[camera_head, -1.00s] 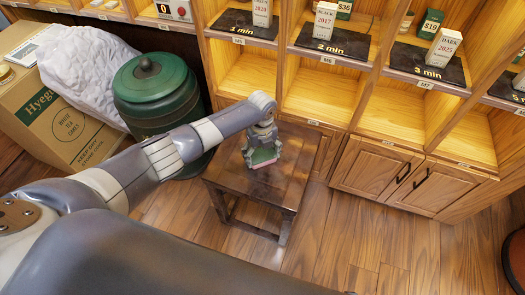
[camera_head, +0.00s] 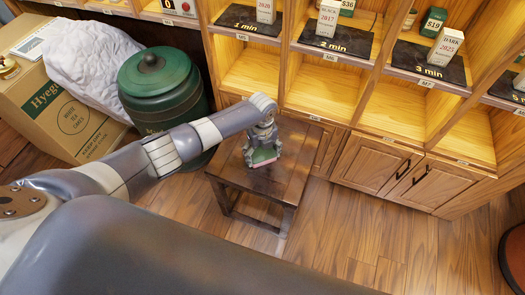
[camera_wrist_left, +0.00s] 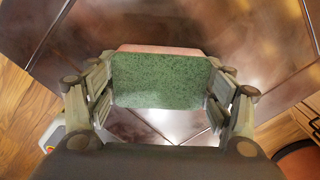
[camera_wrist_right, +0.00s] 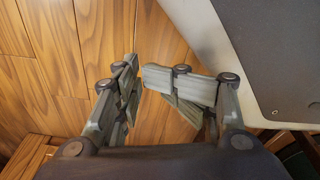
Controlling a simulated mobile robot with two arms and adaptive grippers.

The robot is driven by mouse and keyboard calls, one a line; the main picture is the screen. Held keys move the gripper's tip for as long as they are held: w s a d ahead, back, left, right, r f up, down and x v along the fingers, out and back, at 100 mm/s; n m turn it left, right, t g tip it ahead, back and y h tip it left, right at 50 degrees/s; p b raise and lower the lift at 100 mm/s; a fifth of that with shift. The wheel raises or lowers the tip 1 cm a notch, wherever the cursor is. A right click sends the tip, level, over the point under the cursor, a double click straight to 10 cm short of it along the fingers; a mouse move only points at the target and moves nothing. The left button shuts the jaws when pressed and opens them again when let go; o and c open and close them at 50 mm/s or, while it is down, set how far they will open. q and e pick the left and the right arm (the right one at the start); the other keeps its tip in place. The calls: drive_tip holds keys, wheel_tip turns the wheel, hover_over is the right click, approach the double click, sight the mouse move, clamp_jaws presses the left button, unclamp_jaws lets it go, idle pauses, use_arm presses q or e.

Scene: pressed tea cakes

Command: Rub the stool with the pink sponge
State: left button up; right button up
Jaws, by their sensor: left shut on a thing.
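The dark brown wooden stool (camera_head: 289,166) stands on the floor near the middle of the head view. My left gripper (camera_head: 263,149) points down over its top and is shut on the sponge (camera_head: 264,157), which has a green face and a pink layer. In the left wrist view the sponge (camera_wrist_left: 160,82) sits between the fingers, its pink edge at the far side. The sponge is at the stool top; whether it touches is unclear. My right gripper (camera_wrist_right: 139,72) shows only in its wrist view, empty, with a narrow gap between its fingertips.
A green lidded canister (camera_head: 160,88) stands left of the stool, close to my left arm. A cardboard box (camera_head: 62,112) with white cloth (camera_head: 85,58) is further left. Wooden shelves and cabinets (camera_head: 378,170) stand behind. Floor right of the stool is clear.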

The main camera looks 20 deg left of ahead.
sight(258, 163)
use_arm(q)
drive_tip(key=shift+s+p, duration=0.3)
drive_tip(key=shift+s, duration=0.05)
drive_tip(key=shift+s+p, duration=1.35)
drive_tip(key=shift+s, duration=0.05)
drive_tip(key=shift+s+f, duration=0.25)
use_arm(e)
drive_tip(key=s+d+f+g, duration=0.1)
drive_tip(key=s, duration=0.9)
drive_tip(key=shift+d+f, duration=0.25)
drive_tip(key=shift+d, duration=0.15)
use_arm(q)
wheel_tip(258, 163, up, 6)
drive_tip(key=p, duration=0.5)
drive_tip(key=shift+w+r+p, duration=0.15)
drive_tip(key=shift+r+p, duration=0.05)
drive_tip(key=shift+p, duration=0.2)
use_arm(e)
wheel_tip(258, 163, up, 6)
drive_tip(key=shift+f, duration=0.15)
drive_tip(key=shift+w, duration=0.1)
use_arm(q)
wheel_tip(258, 163, up, 3)
drive_tip(key=p, duration=0.3)
use_arm(e)
wheel_tip(258, 163, up, 3)
drive_tip(key=shift+f, duration=0.1)
